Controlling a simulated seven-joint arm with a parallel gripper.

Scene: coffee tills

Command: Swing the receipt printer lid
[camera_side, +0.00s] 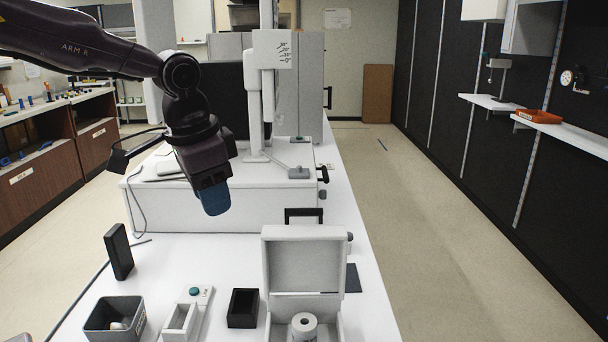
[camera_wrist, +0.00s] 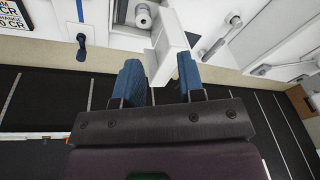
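The receipt printer (camera_side: 272,325) is a white box at the front of the white counter. Its lid (camera_side: 305,262) stands up, and a white paper roll (camera_side: 304,326) shows inside. My gripper (camera_side: 214,203) hangs in the air behind and left of the printer, pointing down, apart from the lid in the side view. In the wrist view its two blue fingers (camera_wrist: 160,80) are spread with nothing held. The lid (camera_wrist: 168,48) shows edge-on in line with the gap between them, and the paper roll (camera_wrist: 143,16) is beyond. The fingers overlap in the side view.
Left of the printer are a small black box (camera_side: 243,308), a white tray (camera_side: 181,322), a grey bin (camera_side: 128,318) and an upright black block (camera_side: 118,251). A large white machine (camera_side: 250,200) stands behind. The counter between is partly clear.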

